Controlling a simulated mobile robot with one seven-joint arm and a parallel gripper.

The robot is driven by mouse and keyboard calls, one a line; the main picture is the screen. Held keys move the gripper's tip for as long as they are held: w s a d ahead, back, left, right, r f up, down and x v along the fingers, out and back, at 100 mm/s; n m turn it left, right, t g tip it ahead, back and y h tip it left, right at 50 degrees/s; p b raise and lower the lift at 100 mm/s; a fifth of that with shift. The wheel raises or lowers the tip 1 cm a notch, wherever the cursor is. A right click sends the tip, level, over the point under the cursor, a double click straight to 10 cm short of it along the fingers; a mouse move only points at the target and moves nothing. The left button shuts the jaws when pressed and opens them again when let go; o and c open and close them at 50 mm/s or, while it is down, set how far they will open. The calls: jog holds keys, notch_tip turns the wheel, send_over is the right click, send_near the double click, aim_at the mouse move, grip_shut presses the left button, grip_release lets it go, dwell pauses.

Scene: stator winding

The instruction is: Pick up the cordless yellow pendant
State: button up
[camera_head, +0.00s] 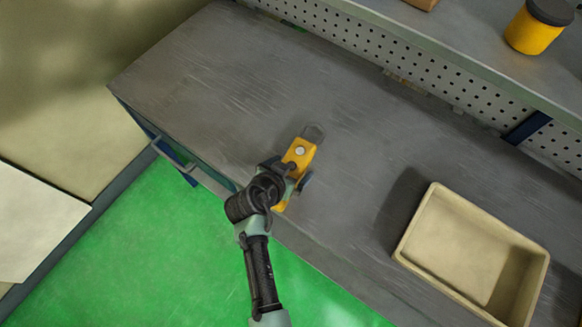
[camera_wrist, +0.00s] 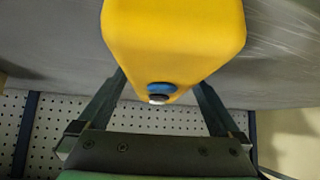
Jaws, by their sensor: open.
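The yellow pendant (camera_head: 300,152) lies on the grey workbench, with a pale round button on its face and a grey loop at its far end. In the wrist view the pendant (camera_wrist: 175,38) fills the upper middle, close to the camera, with a blue and a white button on it. My gripper (camera_head: 287,180) is over the pendant's near part and hides some of it. In the wrist view my gripper (camera_wrist: 160,88) is open, with one finger on each side of the pendant. I cannot tell whether the fingers touch it.
A beige open bin (camera_head: 465,250) stands on the workbench (camera_head: 215,75) at the right and looks empty. A shelf (camera_head: 455,35) with a yellow black-lidded jar (camera_head: 535,30) runs above a perforated panel (camera_head: 400,62) at the back. The bench left of the pendant is clear.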

jog(key=shift+c, duration=0.3)
grip_shut()
jog(key=shift+r, duration=0.1)
